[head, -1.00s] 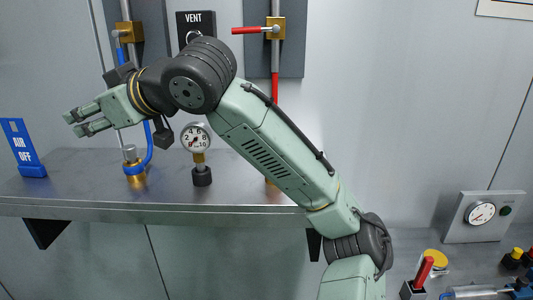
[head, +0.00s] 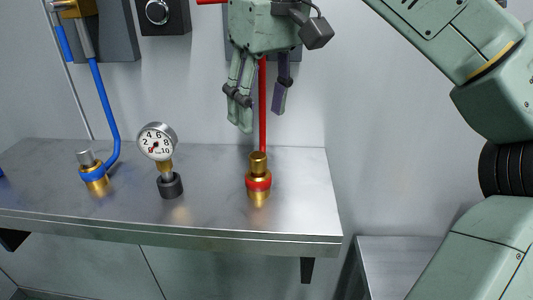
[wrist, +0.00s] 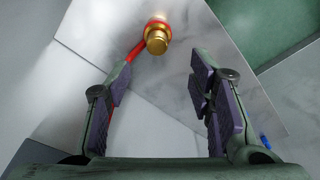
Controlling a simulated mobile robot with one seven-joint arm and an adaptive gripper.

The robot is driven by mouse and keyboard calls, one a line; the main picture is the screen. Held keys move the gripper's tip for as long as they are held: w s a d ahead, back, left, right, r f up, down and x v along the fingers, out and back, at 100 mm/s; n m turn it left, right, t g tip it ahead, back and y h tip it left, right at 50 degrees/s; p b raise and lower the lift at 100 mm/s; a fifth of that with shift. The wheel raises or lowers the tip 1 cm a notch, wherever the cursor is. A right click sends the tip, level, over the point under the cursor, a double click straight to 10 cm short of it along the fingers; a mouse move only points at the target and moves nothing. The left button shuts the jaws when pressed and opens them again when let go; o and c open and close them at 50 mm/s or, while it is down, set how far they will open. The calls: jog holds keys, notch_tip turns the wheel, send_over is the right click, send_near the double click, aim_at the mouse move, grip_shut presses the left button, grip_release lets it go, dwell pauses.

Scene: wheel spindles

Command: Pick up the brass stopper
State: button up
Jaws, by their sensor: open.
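The brass stopper (head: 258,163) stands upright in a red-ringed brass fitting (head: 258,184) on the steel shelf, at the lower end of a red tube (head: 263,120). My gripper (head: 262,112) hangs above it with its fingers pointing down. The fingers are open and empty, apart from the stopper. In the wrist view the stopper (wrist: 157,42) shows at the top centre, beyond and between the open fingers of my gripper (wrist: 157,95). The red ring shows behind it there.
On the shelf (head: 220,224), a dial gauge (head: 157,141) on a black base stands left of the stopper. Farther left is a blue-ringed fitting (head: 94,174) with a silver top and a blue tube (head: 106,105). The shelf is clear right of the stopper.

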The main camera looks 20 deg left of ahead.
aim_at(258, 155)
jog(key=f, duration=0.4)
jog(key=shift+s+a, duration=0.1)
jog(key=shift+a, duration=0.15)
jog(key=shift+w+a+f+p, duration=0.1)
jog(key=shift+w+f, duration=0.1)
jog(key=shift+f, duration=0.8)
jog(key=shift+w+a+f+p, duration=0.15)
jog(key=shift+w+f, duration=0.1)
jog(key=shift+f, duration=0.75)
jog(key=shift+w+a+f+p, duration=0.1)
jog(key=shift+w+f, duration=0.1)
jog(key=shift+f, duration=0.8)
jog(key=shift+c, duration=0.3)
grip_shut()
